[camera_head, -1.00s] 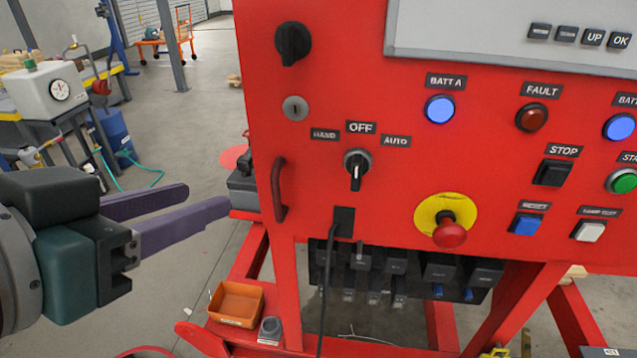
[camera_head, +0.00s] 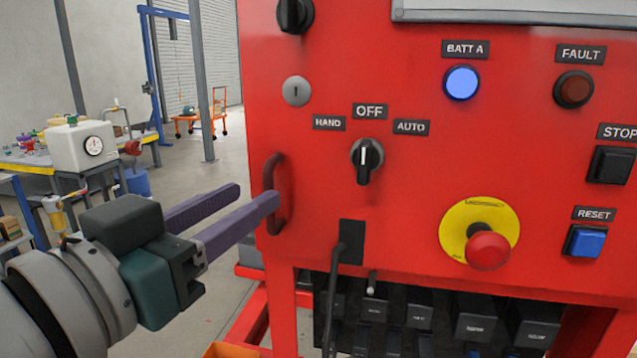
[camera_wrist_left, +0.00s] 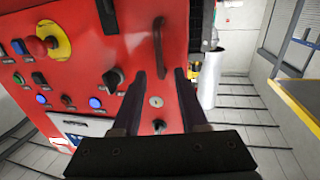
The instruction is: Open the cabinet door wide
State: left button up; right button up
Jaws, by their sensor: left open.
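The red cabinet door (camera_head: 330,225) fills the right of the head view and looks shut. Its dark red vertical handle (camera_head: 274,193) is on the left edge. The handle also shows in the left wrist view (camera_wrist_left: 158,46), lined up with the gap between my fingers and beyond their tips. My left gripper (camera_head: 257,195) is open, with purple fingers pointing right at the handle. One fingertip overlaps the handle in the head view; I cannot tell whether they touch. A keyhole (camera_head: 296,91) sits above the handle. My right gripper is not in view.
A selector switch (camera_head: 367,160), a red emergency button (camera_head: 488,250) and a black cable (camera_head: 335,290) are on the panel right of the handle. A workbench with a gauge box (camera_head: 82,147) stands behind left. Open floor lies left of the cabinet.

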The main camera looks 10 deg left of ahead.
aim_at(266, 187)
pick_arm(q)
jog(key=shift+x, duration=1.8)
grip_shut()
